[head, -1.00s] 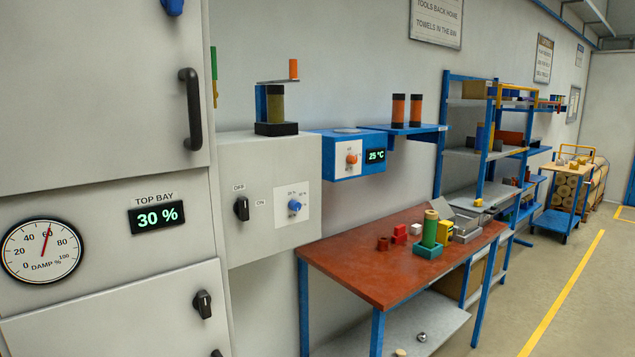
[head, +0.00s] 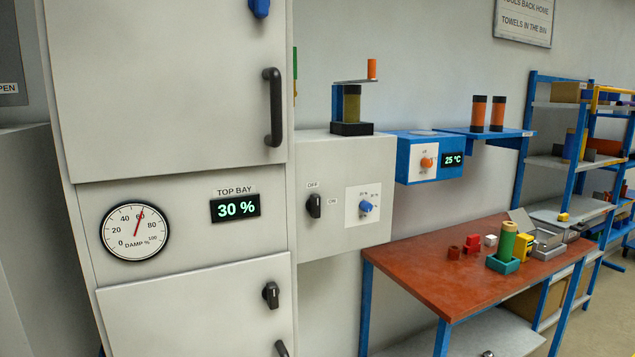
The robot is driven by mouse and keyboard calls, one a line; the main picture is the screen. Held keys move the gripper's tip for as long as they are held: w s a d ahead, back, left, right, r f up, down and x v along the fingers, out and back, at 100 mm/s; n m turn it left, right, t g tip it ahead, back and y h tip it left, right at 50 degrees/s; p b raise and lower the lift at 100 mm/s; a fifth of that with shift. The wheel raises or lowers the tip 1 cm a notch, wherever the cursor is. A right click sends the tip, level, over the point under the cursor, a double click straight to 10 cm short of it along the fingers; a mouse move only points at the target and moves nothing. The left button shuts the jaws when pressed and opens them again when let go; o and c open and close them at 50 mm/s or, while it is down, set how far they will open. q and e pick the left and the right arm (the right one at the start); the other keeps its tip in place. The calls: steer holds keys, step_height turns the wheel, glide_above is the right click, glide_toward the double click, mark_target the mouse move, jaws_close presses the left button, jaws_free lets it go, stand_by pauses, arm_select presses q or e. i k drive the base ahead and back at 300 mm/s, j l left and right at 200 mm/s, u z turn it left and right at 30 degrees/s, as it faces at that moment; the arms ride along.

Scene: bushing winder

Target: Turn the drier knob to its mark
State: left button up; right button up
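A small blue knob (head: 366,207) sits on a white marked plate (head: 362,205) on the front of a grey wall box (head: 345,160). The marks around it are too small to read surely. A black OFF/ON switch (head: 314,205) is left of it. A tall grey cabinet (head: 165,75) carries a round DAMP % dial (head: 135,231) with its needle near 60. Its TOP BAY display (head: 235,208) reads 30 %. A black knob (head: 271,295) is on its lower door, and a blue one (head: 259,8) is at the top edge. No knob is labelled as the drier's. Neither gripper is in view.
A blue box (head: 415,155) with an orange knob (head: 427,162) and a 25 °C display (head: 453,160) hangs to the right. Below stands a red-topped bench (head: 440,265) with small parts. The cabinet's black door handle (head: 273,107) sticks out. Shelves (head: 560,150) stand farther right.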

mark_target(364, 205)
steer(key=i+l, duration=0.3)
steer(key=i+l+u, duration=0.1)
steer(key=i+l, duration=0.25)
steer(key=l, duration=0.15)
steer(key=i+l, duration=0.3)
steer(key=l, duration=0.15)
steer(key=j+u, duration=0.05)
